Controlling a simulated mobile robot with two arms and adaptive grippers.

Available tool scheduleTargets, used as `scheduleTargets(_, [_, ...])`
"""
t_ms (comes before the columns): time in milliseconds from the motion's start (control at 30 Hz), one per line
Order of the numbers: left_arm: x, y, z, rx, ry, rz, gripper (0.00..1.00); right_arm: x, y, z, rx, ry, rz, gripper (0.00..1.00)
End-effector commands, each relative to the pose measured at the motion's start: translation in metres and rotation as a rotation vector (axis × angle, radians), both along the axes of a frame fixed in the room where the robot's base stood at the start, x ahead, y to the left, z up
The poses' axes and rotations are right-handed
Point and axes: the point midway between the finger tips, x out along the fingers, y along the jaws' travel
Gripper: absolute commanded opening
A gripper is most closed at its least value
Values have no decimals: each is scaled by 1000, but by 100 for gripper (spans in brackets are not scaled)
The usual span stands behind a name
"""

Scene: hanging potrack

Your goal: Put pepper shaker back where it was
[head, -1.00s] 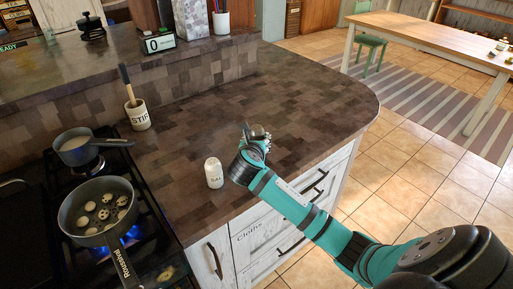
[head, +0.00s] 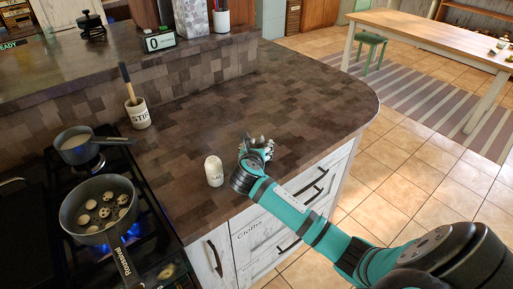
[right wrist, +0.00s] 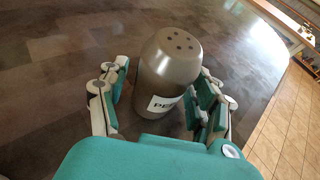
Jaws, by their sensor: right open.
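The pepper shaker (right wrist: 170,75) is a grey-brown cylinder with a domed, holed top and a white label reading "PE". It looks upright on the dark counter. My right gripper (right wrist: 163,90) is open, with its fingers on either side of the shaker; I cannot tell whether they touch it. In the head view the right gripper (head: 258,146) is low over the counter near its front edge and hides most of the shaker. A white salt shaker (head: 213,171) stands upright on the counter, left of the gripper. My left gripper is not in view.
The stove at left holds a pan of eggs (head: 100,206) over a blue flame and a small saucepan (head: 77,146). A utensil crock (head: 138,114) stands behind. The counter's middle and right (head: 290,95) are clear.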

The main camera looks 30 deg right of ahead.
Motion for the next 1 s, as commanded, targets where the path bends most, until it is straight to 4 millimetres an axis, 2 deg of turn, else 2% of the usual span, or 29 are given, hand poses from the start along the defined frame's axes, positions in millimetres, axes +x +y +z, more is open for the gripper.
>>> scheduleTargets(167, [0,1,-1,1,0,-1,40,-5,5,6,0,0,2,65])
scheduleTargets(500, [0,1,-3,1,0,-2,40,-53,48,32,2,0,4,65])
scheduleTargets(700, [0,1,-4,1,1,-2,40,-75,66,45,1,-1,1,65])
scheduleTargets(1000, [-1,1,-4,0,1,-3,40,-84,73,49,0,0,0,65])
